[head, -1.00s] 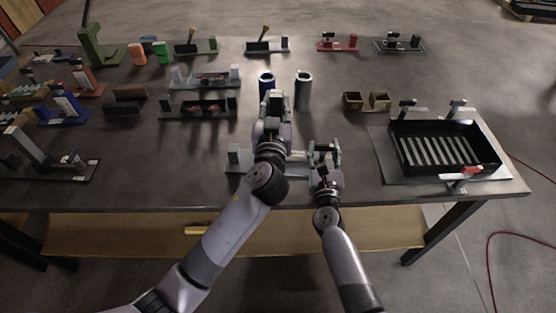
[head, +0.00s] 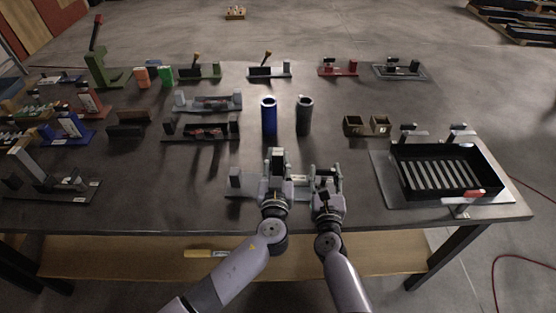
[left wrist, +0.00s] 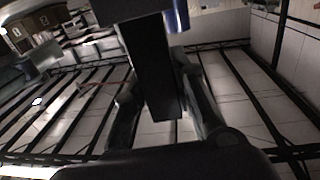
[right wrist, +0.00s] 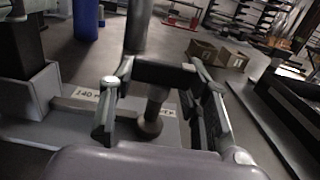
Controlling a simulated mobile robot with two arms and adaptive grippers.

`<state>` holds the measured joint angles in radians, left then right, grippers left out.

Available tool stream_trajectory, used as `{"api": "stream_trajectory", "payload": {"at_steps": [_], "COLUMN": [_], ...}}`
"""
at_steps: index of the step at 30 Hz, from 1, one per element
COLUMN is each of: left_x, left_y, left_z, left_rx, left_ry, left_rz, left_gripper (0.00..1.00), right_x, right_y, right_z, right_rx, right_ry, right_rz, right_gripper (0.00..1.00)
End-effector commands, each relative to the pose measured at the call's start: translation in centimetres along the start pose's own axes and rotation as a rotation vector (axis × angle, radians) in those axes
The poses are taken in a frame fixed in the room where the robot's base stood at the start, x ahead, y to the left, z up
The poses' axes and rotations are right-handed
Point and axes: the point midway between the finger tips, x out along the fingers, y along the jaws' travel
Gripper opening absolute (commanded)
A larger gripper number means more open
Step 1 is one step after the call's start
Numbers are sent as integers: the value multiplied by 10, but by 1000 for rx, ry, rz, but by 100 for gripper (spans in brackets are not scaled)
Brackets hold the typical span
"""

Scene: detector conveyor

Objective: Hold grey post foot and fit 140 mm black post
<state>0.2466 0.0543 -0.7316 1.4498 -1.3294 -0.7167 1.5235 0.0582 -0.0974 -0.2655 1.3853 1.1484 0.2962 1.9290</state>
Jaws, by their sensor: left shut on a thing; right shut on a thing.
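My left gripper (head: 276,172) is beside my right one at the table's front. In the left wrist view a black post (left wrist: 155,75) stands between its fingers, and they are shut on it. My right gripper (head: 326,178) is shut at the right end of a grey fixture (head: 236,179). The right wrist view shows its fingers around a part with a dark bar and a round grey stem, which I take as the grey post foot (right wrist: 150,122). A label with "140" lies on the fixture. The fingers hide much of the foot. Whether post and foot touch is unclear.
A blue tube (head: 269,118) and a dark grey tube (head: 304,117) stand behind my grippers. Two small brown boxes (head: 353,125) and a black slatted tray (head: 484,158) are to the right. Several fixtures stand at left and back. The table between them is partly clear.

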Motion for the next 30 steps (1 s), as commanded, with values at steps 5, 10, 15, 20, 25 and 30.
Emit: {"api": "stream_trajectory", "payload": {"at_steps": [5, 10, 15, 20, 25, 30], "left_x": [0, 0, 0, 0, 0, -25], "left_y": [0, 0, 0, 0, 0, 0], "left_z": [2, 2, 2, 2, -1, 1], "left_rx": [1, 0, 0, 0, -1, 0], "left_ry": [1, 0, 0, 0, 0, -3], "left_rz": [0, 0, 0, 0, 0, 1], "left_gripper": [0, 34, 44, 44, 44, 44], "right_x": [0, 0, 0, 0, 0, 0], "right_y": [0, 0, 0, 0, 0, 0], "right_z": [0, 0, 0, 0, 0, 0], "right_rx": [-4, -4, -4, -4, -3, -3], "right_ry": [0, 0, -1, -1, -1, -1], "right_rz": [-1, -1, -1, -1, -1, -1], "right_gripper": [0, 0, 0, 0, 0, 0]}}
